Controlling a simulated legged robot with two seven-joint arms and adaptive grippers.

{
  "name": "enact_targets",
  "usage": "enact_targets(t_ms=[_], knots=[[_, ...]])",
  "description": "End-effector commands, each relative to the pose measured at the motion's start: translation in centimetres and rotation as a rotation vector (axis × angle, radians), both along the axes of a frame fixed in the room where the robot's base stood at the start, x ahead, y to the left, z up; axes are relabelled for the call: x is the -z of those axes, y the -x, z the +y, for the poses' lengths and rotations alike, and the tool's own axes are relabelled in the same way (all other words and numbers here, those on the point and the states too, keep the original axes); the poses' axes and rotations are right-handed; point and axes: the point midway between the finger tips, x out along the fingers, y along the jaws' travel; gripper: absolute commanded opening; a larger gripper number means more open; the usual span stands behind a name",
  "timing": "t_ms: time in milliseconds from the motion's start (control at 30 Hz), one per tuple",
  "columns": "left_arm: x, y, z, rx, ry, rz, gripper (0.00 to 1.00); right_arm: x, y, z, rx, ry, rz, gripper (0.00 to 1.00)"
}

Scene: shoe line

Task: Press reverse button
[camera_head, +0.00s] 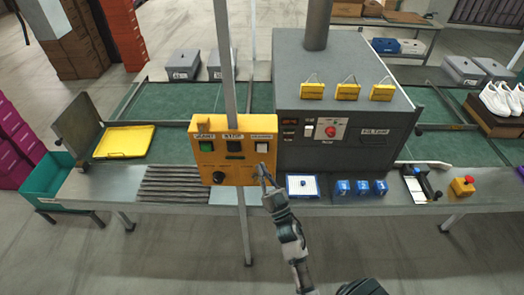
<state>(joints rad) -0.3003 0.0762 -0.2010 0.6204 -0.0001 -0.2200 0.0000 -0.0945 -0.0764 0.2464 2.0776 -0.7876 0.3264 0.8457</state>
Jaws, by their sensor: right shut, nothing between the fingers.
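A yellow control box (232,160) hangs on a grey post in front of the conveyor. A green button (206,147) sits at its upper left, a dark switch under a label reading stop in the middle, and a white button (262,147) at its upper right under a label too small to read. A black knob (218,177) is at the lower left. My right gripper (264,176) is shut and empty, pointing up at the box's lower right, below the white button. I cannot tell whether it touches the box. My left gripper is not in view.
A dark grey machine (341,154) with a red button stands right of the box. Blue small boxes (361,188), a blue-rimmed tray (302,187) and a yellow emergency-stop box (463,187) stand on the front ledge. A yellow tray (124,141) lies left.

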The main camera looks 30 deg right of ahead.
Motion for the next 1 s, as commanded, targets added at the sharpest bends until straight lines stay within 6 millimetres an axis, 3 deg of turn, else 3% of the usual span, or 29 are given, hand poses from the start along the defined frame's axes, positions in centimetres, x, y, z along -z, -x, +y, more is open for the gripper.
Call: enact_targets(t_ms=[200,400,1000], knots=[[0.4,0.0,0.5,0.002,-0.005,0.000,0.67,0.1,-2.5,-1.8,0.000,-0.001,0.000,0.00],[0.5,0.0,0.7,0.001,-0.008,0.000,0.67,0.1,-3.7,-2.8,0.001,-0.004,0.000,0.00],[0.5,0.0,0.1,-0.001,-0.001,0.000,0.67,0.1,-3.9,-2.6,0.000,-0.003,0.001,0.00]])
